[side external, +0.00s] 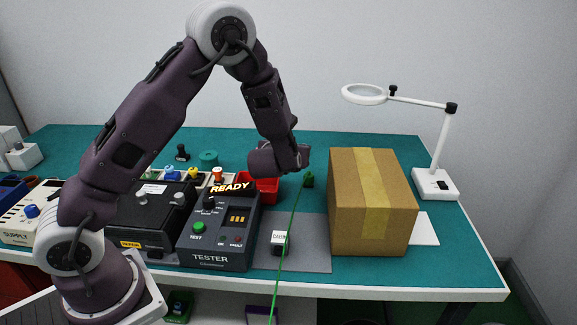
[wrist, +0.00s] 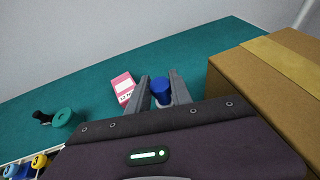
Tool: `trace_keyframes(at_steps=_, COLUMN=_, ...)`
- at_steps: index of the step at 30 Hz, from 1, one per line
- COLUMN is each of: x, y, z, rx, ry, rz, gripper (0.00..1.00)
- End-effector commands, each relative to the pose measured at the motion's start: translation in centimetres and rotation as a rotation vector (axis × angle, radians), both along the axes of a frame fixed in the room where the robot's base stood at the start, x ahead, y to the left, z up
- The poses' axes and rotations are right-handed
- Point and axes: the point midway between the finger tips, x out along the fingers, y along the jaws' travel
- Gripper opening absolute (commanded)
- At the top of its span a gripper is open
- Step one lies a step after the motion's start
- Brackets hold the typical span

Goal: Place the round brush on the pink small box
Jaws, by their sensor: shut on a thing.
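The pink small box (wrist: 123,88) lies on the green bench top in the wrist view, left of my fingers, with a white label on its face. I cannot make it out in the side view. My gripper (wrist: 160,88) is shut on a blue, round-ended thing (wrist: 162,87), which I take to be the round brush. Only its blue end and a pale part below show between the fingers; any bristles are hidden. In the side view my gripper (side external: 305,160) is over the back of the bench, left of the cardboard box, and the held thing is not clear there.
A large cardboard box (side external: 350,205) stands close on the right. A magnifier lamp (side external: 437,184) is behind it. A tester (side external: 220,235), a black case (side external: 150,215) and a red bin (side external: 265,190) stand at left. A thin green line (side external: 288,245) crosses the grey mat (side external: 310,255).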

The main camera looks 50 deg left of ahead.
Motion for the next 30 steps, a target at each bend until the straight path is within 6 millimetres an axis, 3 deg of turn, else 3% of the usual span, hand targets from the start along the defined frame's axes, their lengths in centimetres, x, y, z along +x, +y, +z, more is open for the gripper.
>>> trace_keyframes(at_steps=5, x=2.0, y=6.1, z=0.8, rx=0.015, ry=0.005, rz=0.147, gripper=0.0)
trace_keyframes(at_steps=12, x=4.6, y=16.3, z=2.5, rx=0.0, ry=0.003, rz=0.332, gripper=0.0)
trace_keyframes(at_steps=15, x=5.1, y=18.7, z=3.2, rx=-0.004, ry=-0.004, rz=0.36, gripper=0.0)
trace_keyframes(at_steps=17, x=5.2, y=19.3, z=2.8, rx=-0.005, ry=-0.002, rz=0.367, gripper=0.0)
trace_keyframes(at_steps=21, x=5.2, y=19.6, z=-0.6, rx=-0.005, ry=0.003, rz=0.369, gripper=0.0)
trace_keyframes(at_steps=30, x=5.3, y=19.5, z=-5.3, rx=-0.005, ry=0.001, rz=0.366, gripper=0.0)
